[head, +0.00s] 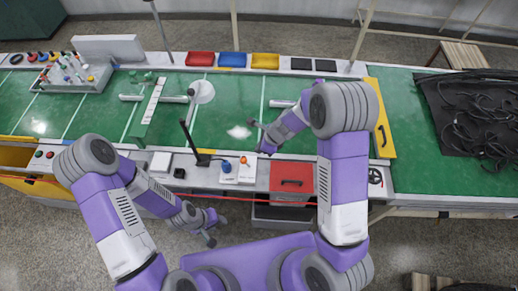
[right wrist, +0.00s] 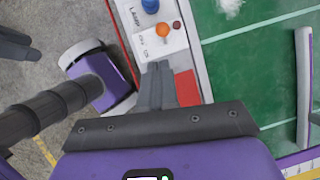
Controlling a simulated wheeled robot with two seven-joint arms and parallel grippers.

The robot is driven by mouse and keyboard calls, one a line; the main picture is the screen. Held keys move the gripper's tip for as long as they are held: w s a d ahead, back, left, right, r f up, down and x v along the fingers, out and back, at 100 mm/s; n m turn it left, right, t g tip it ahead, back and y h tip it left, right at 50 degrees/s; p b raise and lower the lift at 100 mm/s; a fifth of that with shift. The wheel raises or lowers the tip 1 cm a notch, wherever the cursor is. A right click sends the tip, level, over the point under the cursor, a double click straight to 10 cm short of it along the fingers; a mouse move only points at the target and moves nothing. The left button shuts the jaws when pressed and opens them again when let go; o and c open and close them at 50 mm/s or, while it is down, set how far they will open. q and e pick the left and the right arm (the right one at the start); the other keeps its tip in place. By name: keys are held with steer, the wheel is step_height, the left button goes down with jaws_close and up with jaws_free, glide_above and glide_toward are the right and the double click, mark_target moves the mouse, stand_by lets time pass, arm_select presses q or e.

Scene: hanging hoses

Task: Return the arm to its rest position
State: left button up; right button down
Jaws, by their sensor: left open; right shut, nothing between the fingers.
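My left gripper (head: 213,230) is low in front of the bench, over the floor, below the bench's front edge. It is open and holds nothing. My right gripper (head: 258,136) is over the green bench top (head: 240,110), reaching inward from the right arm. In the right wrist view its fingers (right wrist: 158,75) are shut with nothing between them. They appear over the edge of a white control box (right wrist: 160,40) with an orange knob, beside a red panel (right wrist: 187,88). I cannot tell how high above them they are.
A red box (head: 291,177) stands at the bench's front edge. A black stand (head: 200,158) rises left of the white control box (head: 238,170). Red, blue and yellow trays (head: 231,60) line the back. Black hoses (head: 480,115) lie at the right. The bench's middle is mostly clear.

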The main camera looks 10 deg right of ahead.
stand_by(0.5)
steer(key=s+d+f+n+g+h+b, duration=0.1)
steer(key=s+d+f+n+b, duration=0.1)
steer(key=s+f+n+b, duration=0.5)
steer(key=s+d+f+n+g+b, duration=0.1)
steer(key=s+f+n, duration=0.3)
steer(key=f, duration=0.7)
steer(key=s+a+f+n+y+b, duration=0.1)
steer(key=s+a+f+n+b, duration=0.2)
steer(key=s+f+n+b, duration=0.2)
steer(key=s+f+n, duration=0.2)
steer(key=s+n, duration=0.2)
steer(key=shift+s+a+f+b, duration=0.3)
steer(key=shift+s+a, duration=0.1)
